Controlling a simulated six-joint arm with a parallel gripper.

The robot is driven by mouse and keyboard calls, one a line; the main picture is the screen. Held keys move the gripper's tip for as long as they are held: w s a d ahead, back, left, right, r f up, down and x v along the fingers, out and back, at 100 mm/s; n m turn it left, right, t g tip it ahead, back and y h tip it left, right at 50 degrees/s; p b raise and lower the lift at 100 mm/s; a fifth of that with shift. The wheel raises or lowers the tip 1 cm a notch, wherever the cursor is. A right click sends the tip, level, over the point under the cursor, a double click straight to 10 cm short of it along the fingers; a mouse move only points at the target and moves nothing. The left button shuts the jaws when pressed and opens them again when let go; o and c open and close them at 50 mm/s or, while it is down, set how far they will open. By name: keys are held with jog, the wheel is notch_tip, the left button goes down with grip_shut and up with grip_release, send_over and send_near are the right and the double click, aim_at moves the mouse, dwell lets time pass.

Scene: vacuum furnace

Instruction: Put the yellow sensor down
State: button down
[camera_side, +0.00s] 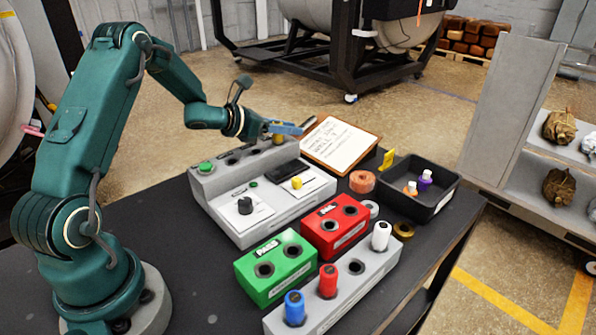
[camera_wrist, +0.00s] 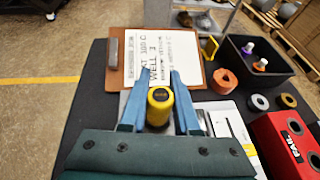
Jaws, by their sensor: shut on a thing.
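The yellow sensor (camera_wrist: 160,103) is between the two blue fingers of my gripper (camera_wrist: 160,76), its round top facing the wrist camera. In the side view, my gripper (camera_side: 288,128) is shut on it at the far right end of the raised back row of the grey test station (camera_side: 235,185). The yellow sensor (camera_side: 278,139) shows just below the fingers there, apparently upright. Its lower end is hidden, so I cannot tell whether it sits in a hole or hangs just above one.
A clipboard (camera_side: 340,145) lies behind. Green (camera_side: 278,290) and red (camera_side: 335,243) blocks and a grey rack (camera_side: 350,290) with blue, red and white cylinders stand in front.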

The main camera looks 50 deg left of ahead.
jog(key=shift+f, duration=0.2)
jog(key=c, duration=0.6)
grip_release()
jog(key=shift+c, duration=0.2)
jog(key=shift+r, duration=0.1)
